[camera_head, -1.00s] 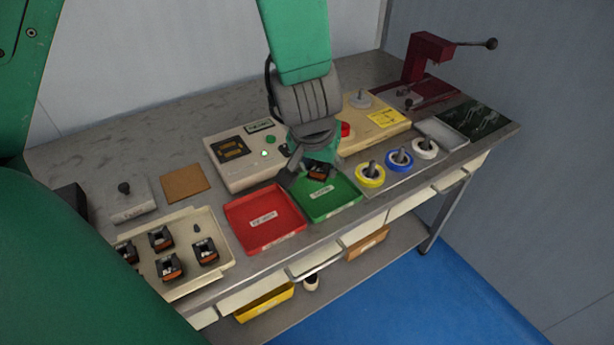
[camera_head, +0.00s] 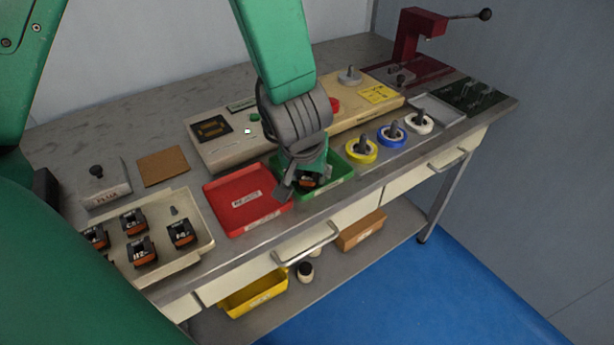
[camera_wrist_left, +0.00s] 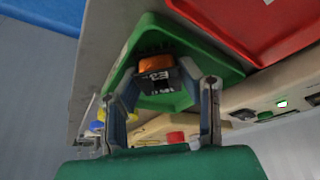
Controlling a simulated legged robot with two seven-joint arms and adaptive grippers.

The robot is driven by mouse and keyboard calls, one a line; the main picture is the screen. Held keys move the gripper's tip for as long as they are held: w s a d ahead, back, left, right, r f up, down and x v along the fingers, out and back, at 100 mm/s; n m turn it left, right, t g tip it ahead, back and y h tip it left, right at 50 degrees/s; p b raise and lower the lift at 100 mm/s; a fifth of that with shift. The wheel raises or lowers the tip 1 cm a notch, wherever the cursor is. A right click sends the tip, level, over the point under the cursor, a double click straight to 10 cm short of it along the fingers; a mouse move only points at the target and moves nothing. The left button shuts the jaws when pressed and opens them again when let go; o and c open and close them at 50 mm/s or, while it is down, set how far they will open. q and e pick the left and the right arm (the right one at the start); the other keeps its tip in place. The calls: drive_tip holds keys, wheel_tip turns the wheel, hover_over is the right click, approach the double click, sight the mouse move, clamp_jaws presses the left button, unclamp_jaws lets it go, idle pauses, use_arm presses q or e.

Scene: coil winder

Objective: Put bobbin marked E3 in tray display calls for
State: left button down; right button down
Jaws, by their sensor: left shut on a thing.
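My left gripper (camera_head: 303,178) is shut on a dark bobbin with an orange winding (camera_head: 309,182), held at the green tray (camera_head: 337,183). In the left wrist view the bobbin (camera_wrist_left: 156,72) reads E3 and sits between the two fingers (camera_wrist_left: 168,88), with the green tray (camera_wrist_left: 112,82) around and behind it. I cannot tell whether it touches the tray floor. The red tray (camera_head: 245,222) is empty, just left of the green one. The tester's dark screen (camera_head: 212,128) shows yellow marks too small to read. My right gripper is not in view.
A cream tray (camera_head: 200,248) at the left holds several similar bobbins. Yellow (camera_head: 361,154), blue (camera_head: 391,136) and white (camera_head: 419,122) spools stand to the right. A dark red press (camera_head: 408,42) is at the far right. A cork mat (camera_head: 163,166) lies at the back left.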

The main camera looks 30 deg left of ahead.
use_arm(q)
drive_tip(key=c, duration=1.3)
unclamp_jaws()
drive_tip(key=shift+d+r, duration=0.2)
drive_tip(key=shift+d, duration=0.1)
drive_tip(key=shift+c, duration=0.2)
drive_tip(key=shift+a+f, duration=0.2)
drive_tip(key=shift+a, duration=0.6)
drive_tip(key=shift+s+r, duration=0.1)
drive_tip(key=shift+r, duration=0.05)
drive_tip(key=p+v, duration=0.6)
drive_tip(key=v, duration=0.5)
drive_tip(key=shift+r, duration=0.4)
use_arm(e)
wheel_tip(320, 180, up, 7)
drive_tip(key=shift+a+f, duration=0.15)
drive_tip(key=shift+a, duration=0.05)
use_arm(q)
drive_tip(key=shift+s+d, duration=0.15)
drive_tip(key=shift+d, duration=0.05)
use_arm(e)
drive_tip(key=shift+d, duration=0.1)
use_arm(q)
drive_tip(key=shift+d, duration=0.3)
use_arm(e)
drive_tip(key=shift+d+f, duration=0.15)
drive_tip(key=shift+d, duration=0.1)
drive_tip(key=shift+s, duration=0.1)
